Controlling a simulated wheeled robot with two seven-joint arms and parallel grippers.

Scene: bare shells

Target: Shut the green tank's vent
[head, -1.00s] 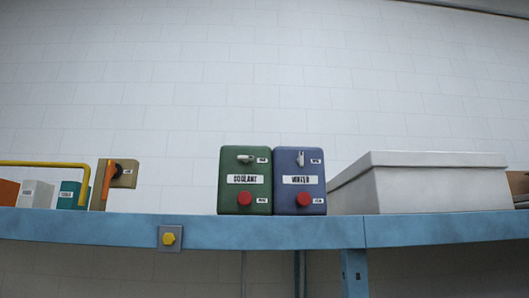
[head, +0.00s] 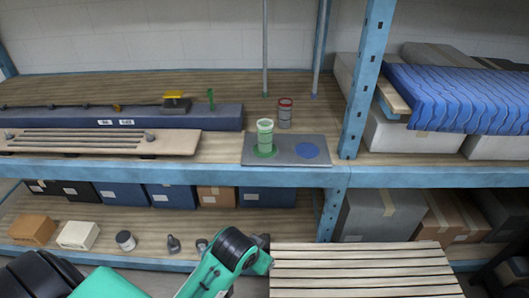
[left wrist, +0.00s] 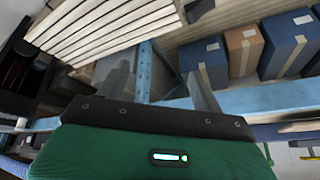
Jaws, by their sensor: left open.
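The green tank is outside both present views, so its vent cannot be seen. A thin pipe with a green lower end (head: 265,60) hangs over the middle shelf, and a pipe with a blue end (head: 317,65) hangs to its right. A green-and-white cup (head: 265,136) stands on the green spot of a grey plate (head: 283,161). My left gripper (left wrist: 160,90) is open and empty in the left wrist view, its dark fingers apart. My green arm shows low in the head view; its fingers cannot be made out there. My right gripper is not in view.
A red-rimmed can (head: 285,114) stands behind the plate. A long blue box (head: 60,119) with a yellow-topped block (head: 175,102) and a green upright piece (head: 211,99) lie left. A blue shelf post (head: 362,90) stands right of the plate. A slatted board (head: 360,270) is low in front.

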